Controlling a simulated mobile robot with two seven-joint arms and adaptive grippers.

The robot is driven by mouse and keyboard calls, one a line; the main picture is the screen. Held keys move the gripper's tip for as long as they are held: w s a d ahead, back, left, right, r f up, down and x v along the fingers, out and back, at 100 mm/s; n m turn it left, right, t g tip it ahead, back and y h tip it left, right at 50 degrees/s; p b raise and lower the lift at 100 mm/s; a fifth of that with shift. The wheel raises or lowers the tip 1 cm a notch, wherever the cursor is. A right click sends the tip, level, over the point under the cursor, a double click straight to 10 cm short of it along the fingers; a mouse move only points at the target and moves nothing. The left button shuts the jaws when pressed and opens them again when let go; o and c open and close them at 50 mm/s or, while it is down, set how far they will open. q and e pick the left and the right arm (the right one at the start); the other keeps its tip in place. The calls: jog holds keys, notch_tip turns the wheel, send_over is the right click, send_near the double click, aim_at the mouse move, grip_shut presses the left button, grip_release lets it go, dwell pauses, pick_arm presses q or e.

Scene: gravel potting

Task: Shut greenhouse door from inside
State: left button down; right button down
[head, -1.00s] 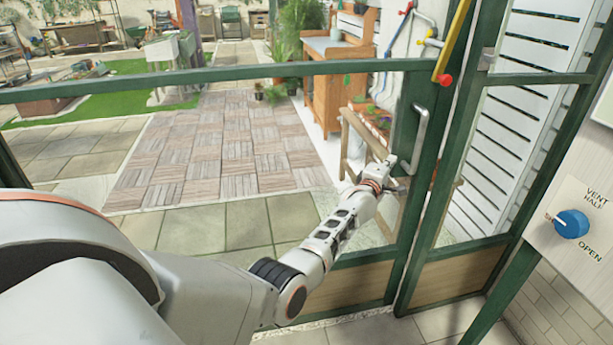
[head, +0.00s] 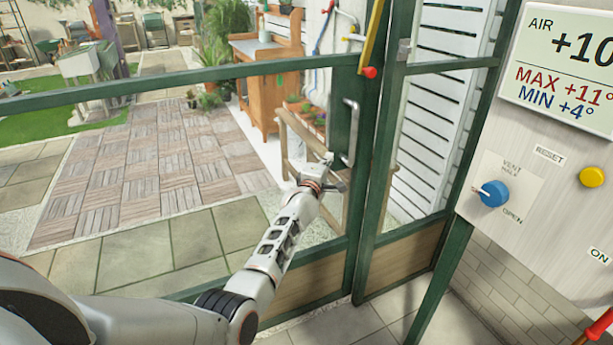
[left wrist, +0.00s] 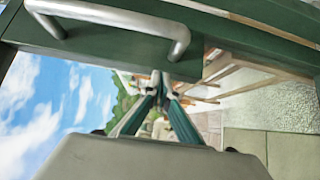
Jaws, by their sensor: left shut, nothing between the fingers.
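The greenhouse door is a green frame (head: 190,80) with clear panes and a wood lower panel. Its right edge stands close beside the green post (head: 385,150); I cannot tell if it is fully shut. A metal bar handle (head: 352,132) is on the door's right stile and also shows large in the left wrist view (left wrist: 120,18). My left gripper (head: 335,178) is just below and left of the handle, shut and empty. Its fingers (left wrist: 165,88) point past the handle's lower end; contact is unclear. My right gripper is not in view.
A control panel (head: 530,150) with a blue knob (head: 492,194) and yellow button (head: 592,177) is at the right. White slatted boards (head: 440,110) show behind the glass. Beyond the door are a wooden potting bench (head: 265,75) and clear paving (head: 150,250).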

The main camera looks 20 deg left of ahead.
pick_arm(q)
jog(key=s, duration=1)
jog(key=s+d+f+m+g+h, duration=0.2)
jog(key=s+d+f+m+g, duration=0.15)
jog(key=s+f+m, duration=1.2)
jog(key=s+d+f+m+g, duration=0.1)
jog(key=s+f, duration=0.3)
jog(key=s, duration=0.5)
jog(key=s+d+f+m+g+h, duration=0.1)
jog(key=s+d+f+m, duration=0.2)
jog(key=s, duration=0.6)
jog(key=s+d+f+m+g+h, duration=0.1)
jog(key=s+d+f+m+g, duration=0.1)
jog(key=s+f, duration=0.4)
jog(key=s+d+m, duration=0.1)
jog(key=s+m, duration=0.1)
jog(key=s, duration=0.1)
jog(key=shift+s, duration=0.25)
jog(key=shift+d, duration=0.1)
